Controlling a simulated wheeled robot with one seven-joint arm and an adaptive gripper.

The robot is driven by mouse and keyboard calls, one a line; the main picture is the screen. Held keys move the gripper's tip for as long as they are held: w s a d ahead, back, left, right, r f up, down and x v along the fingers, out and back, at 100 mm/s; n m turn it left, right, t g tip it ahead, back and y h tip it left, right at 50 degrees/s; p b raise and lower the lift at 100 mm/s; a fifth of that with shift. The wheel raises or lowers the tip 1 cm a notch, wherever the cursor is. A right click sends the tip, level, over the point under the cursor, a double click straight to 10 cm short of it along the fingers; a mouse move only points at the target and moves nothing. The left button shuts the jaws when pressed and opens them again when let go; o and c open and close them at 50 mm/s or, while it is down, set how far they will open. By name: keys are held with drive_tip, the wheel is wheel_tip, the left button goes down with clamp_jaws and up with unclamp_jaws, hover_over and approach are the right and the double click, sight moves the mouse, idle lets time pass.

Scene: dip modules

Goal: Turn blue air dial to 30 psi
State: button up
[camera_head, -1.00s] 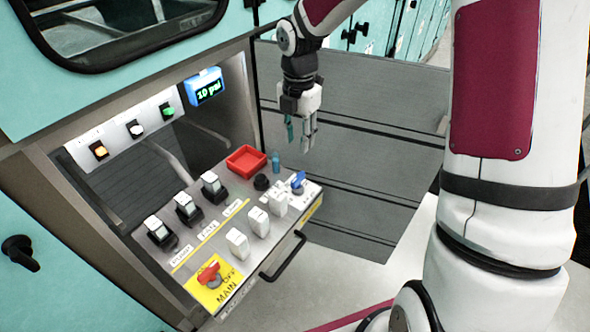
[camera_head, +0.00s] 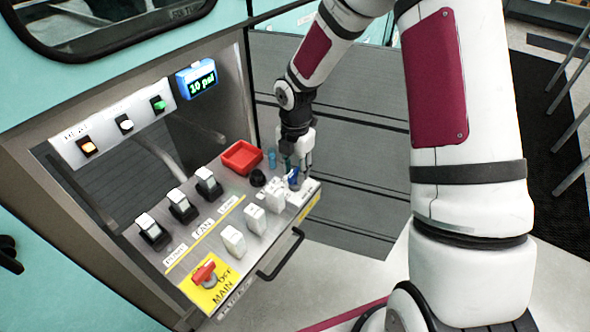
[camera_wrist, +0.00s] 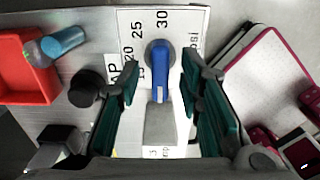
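The blue air dial (camera_wrist: 160,75) sits on a white scale plate marked 25, 30 and psi in the wrist view. Its handle points down toward my gripper, away from the 30 mark. In the head view the dial (camera_head: 293,178) is partly hidden by my fingers. My gripper (camera_wrist: 158,88) is open, with one teal-padded finger on each side of the dial and visible gaps to both. In the head view my gripper (camera_head: 297,170) is low over the panel's right end. The blue-framed display (camera_head: 197,80) reads 10 psi.
A red tray (camera_head: 242,158), a black knob (camera_head: 258,178) and a small teal cylinder (camera_head: 272,158) are close to the dial. White switches (camera_head: 233,240) and a red main switch (camera_head: 205,275) are further left. A handle (camera_head: 282,258) runs along the panel's front edge.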

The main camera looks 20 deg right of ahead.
clamp_jaws()
